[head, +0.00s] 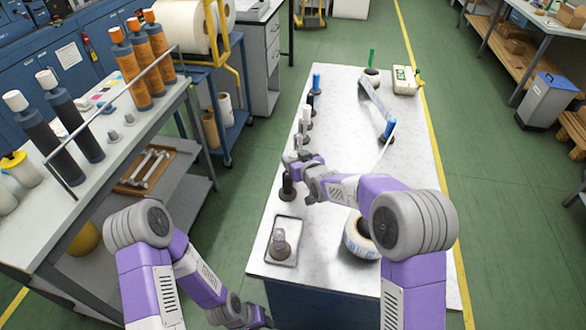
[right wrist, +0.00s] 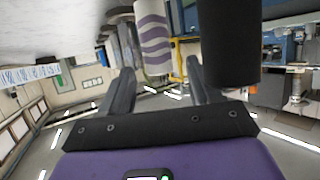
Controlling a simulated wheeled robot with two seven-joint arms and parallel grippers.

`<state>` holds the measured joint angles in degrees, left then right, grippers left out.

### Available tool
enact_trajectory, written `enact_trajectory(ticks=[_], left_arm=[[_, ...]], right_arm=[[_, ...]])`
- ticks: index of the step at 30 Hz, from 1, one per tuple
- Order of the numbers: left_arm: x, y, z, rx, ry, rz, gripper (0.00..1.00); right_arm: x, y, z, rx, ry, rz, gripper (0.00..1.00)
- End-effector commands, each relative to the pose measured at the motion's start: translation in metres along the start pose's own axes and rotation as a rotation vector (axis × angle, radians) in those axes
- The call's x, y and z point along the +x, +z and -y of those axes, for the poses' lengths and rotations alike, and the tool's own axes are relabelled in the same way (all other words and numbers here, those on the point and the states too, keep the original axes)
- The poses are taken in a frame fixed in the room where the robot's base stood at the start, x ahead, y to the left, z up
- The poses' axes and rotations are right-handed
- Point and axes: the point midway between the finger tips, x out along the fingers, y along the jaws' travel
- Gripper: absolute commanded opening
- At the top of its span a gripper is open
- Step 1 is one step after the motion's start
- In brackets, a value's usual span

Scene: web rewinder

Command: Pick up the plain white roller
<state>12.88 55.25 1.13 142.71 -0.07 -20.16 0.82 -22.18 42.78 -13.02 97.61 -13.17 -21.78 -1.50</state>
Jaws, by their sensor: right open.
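My right gripper (head: 291,167) is over the left side of the white table, at the near part of a row of upright rollers. In the right wrist view it is open (right wrist: 160,75). A white roller with purple wavy bands (right wrist: 153,38) shows between its fingertips, not gripped. A thick black cylinder (right wrist: 228,45) stands beside the right finger. Farther along the row, white rollers (head: 306,113) stand on dark bases; they look plain, but they are too small to be sure.
A blue-topped roller (head: 316,83) stands at the row's far end. A tray (head: 294,225) with a grey piece lies at the near left corner. A large tape roll (head: 356,237) sits under my right arm.

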Motion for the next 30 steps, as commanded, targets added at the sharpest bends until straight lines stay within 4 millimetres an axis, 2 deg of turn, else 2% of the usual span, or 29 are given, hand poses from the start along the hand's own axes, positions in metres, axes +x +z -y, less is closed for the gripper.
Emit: enact_trajectory(ticks=[3,10,22,30], left_arm=[[0.0015,-0.0001,0.0005,0.0,0.0,0.0,0.43],[0.0011,0.0,0.0004,0.0,0.0,0.0,0.43],[0.0012,0.0,0.0004,0.0,0.0,0.0,0.43],[0.0012,0.0,0.0004,0.0,0.0,0.0,0.43]], right_arm=[[0.007,0.0003,-0.0002,0.0,0.0,0.0,0.63],[0.0074,-0.0005,-0.0002,0.0,0.0,0.0,0.63],[0.0072,-0.0003,-0.0002,0.0,0.0,0.0,0.02],[0.0071,-0.0003,-0.0002,0.0,0.0,0.0,0.0]])
